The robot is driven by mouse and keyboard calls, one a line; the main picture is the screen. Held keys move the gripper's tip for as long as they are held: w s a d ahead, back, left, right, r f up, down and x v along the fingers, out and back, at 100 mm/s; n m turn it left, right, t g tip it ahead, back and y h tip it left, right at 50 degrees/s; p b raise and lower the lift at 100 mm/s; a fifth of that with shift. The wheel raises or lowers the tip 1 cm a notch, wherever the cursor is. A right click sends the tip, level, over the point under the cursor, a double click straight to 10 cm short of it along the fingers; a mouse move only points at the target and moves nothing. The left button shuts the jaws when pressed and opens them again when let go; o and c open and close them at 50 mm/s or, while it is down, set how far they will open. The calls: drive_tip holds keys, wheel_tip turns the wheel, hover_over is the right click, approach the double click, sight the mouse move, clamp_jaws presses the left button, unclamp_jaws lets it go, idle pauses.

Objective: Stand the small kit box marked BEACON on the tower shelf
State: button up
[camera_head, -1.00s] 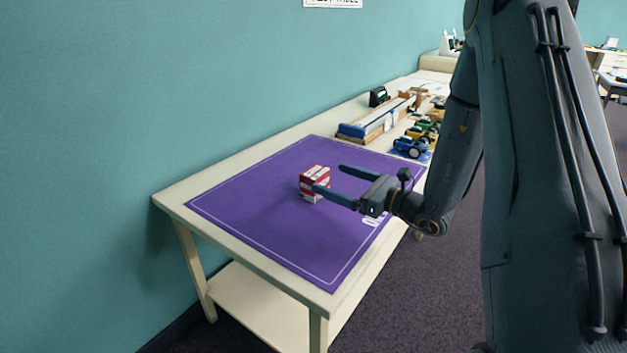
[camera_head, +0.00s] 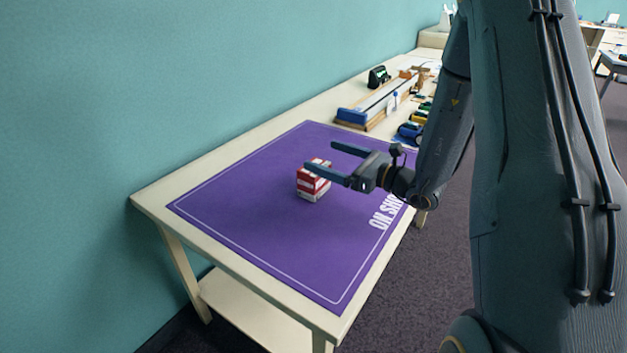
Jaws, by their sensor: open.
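A small red and white box (camera_head: 312,187) stands on the purple mat (camera_head: 250,225), near the mat's middle. Any marking on it is too small to read. My gripper (camera_head: 320,156) is open, with its two fingers pointing left. The near finger crosses in front of the upper part of the box, and the far finger lies beyond it. I cannot tell whether the fingers touch the box. No tower shelf can be made out in this view.
The pale table (camera_head: 150,207) carries the mat and stands along the teal wall. A wood and blue track (camera_head: 375,108), a dark device with a green display (camera_head: 378,77) and toy cars (camera_head: 411,131) sit farther back. The mat's left half is clear.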

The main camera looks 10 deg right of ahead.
sight(304, 171)
drive_tip(key=f+b, duration=0.2)
drive_tip(key=f, duration=0.1)
drive_tip(key=w+f+b, duration=0.1)
drive_tip(key=f+b, duration=0.1)
drive_tip(key=b, duration=0.1)
drive_tip(key=w+f+b, duration=0.1)
drive_tip(key=f+b, duration=0.2)
drive_tip(key=shift+w+f, duration=0.2)
drive_tip(key=shift+f, duration=0.15)
drive_tip(key=shift+x, duration=3.9)
drive_tip(key=shift+s+a, duration=0.1)
drive_tip(key=c, duration=1.3)
